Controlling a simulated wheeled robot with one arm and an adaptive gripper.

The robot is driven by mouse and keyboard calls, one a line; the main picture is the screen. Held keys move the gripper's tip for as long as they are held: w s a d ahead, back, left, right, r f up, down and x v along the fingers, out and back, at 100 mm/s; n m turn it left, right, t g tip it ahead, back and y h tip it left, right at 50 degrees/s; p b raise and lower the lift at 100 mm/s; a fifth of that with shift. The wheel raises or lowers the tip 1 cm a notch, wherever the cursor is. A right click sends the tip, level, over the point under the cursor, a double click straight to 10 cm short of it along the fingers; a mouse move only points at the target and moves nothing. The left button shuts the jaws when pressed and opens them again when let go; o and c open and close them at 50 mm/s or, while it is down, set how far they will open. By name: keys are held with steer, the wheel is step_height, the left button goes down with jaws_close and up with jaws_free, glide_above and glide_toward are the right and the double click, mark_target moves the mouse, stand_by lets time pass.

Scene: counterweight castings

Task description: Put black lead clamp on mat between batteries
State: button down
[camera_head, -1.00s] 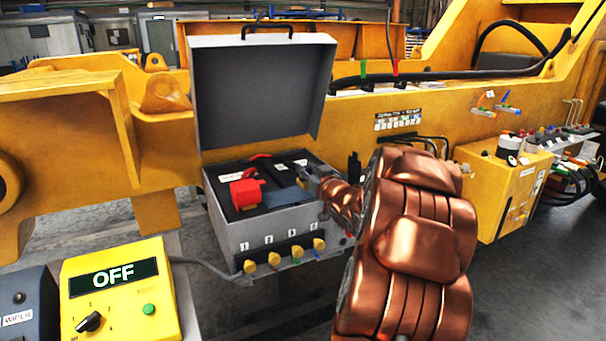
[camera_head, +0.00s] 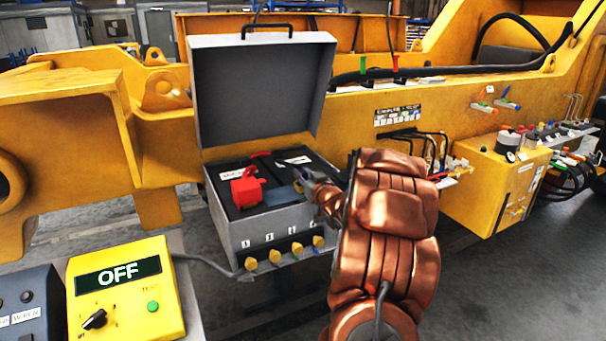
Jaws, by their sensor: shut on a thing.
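An open grey box (camera_head: 265,230) holds dark batteries, one on the left (camera_head: 226,188) and one on the right (camera_head: 318,164). A red clamp (camera_head: 246,188) sits on the left battery. A blue-grey mat (camera_head: 281,197) lies between the batteries. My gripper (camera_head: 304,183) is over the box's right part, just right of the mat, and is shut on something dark. This seems to be the black lead clamp, but its outline is too small and dark to make out. My copper-coloured arm hides the box's right side.
The box's raised lid (camera_head: 262,90) stands behind the batteries. A yellow control panel (camera_head: 125,290) reading OFF is at the lower left. A yellow cabinet (camera_head: 490,190) with tools stands at the right. A large yellow frame (camera_head: 80,150) runs behind everything.

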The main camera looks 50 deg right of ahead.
steer(key=shift+f, duration=0.1)
steer(key=shift+f, duration=0.15)
steer(key=c, duration=1)
jaws_free()
steer(key=shift+r, duration=0.35)
steer(key=b+v, duration=0.3)
steer(key=v, duration=0.9)
steer(key=shift+f, duration=0.1)
